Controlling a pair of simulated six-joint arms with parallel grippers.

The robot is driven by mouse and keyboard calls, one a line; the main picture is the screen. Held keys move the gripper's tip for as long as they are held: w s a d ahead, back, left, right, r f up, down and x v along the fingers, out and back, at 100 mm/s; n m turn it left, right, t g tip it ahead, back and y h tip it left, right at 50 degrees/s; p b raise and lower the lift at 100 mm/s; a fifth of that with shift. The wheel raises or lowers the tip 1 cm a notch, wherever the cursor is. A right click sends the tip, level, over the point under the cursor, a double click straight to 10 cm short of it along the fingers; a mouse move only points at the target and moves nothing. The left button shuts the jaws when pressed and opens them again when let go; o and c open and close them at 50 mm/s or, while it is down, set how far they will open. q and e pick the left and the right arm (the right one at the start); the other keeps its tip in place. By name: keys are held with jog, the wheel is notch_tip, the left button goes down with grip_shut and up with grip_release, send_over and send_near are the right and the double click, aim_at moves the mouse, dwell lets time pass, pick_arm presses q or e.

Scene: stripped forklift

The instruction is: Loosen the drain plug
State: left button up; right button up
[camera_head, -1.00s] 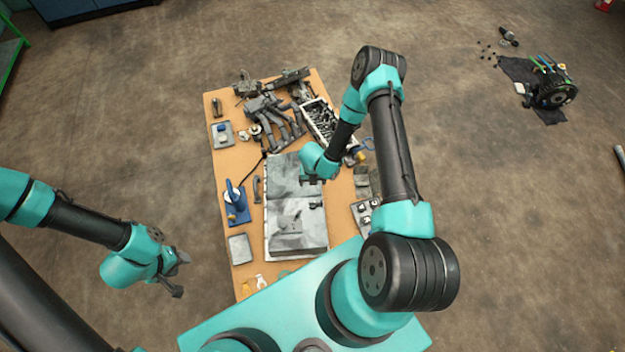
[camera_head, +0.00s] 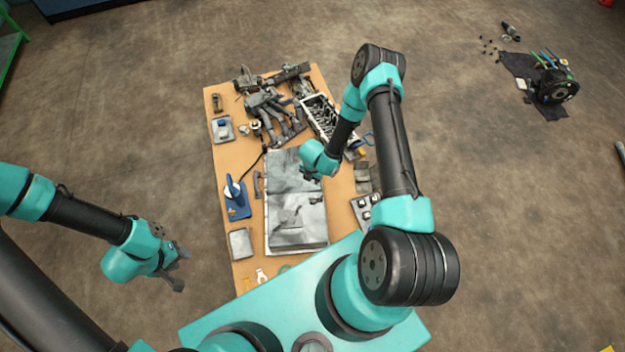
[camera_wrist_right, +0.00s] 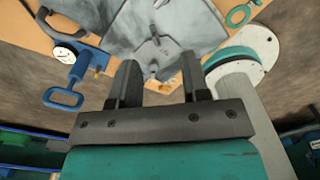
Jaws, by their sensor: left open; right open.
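A grey, box-like metal part (camera_head: 285,235) with an open grey sheet-like top lies in the middle of the wooden table; it also shows at the top of the right wrist view (camera_wrist_right: 125,30). I cannot clearly pick out a drain plug on it; only small fittings show on its surface. My right gripper (camera_head: 312,174) is above the upper right of this part; in the right wrist view its fingers (camera_wrist_right: 160,85) are apart with nothing between them. My left gripper (camera_head: 180,266) is open and empty, off the table to the left.
A blue tool (camera_head: 235,196) stands on the table left of the grey part, with a tray (camera_head: 240,242) below it. Dark engine parts (camera_head: 275,112) and a long cylinder-head-like block (camera_head: 322,120) crowd the far end. The floor left of the table is clear.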

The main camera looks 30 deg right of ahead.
aim_at(312, 197)
notch_tip(312, 197, down, 2)
jog(key=m, duration=1)
jog(key=shift+a+f+m, duration=0.1)
jog(key=shift+f+m, duration=0.05)
jog(key=shift+m, duration=0.15)
jog(key=shift+f, duration=0.1)
notch_tip(312, 197, down, 17)
jog(key=shift+f, duration=0.1)
dwell(0.4)
jog(key=shift+s, duration=0.1)
grip_shut()
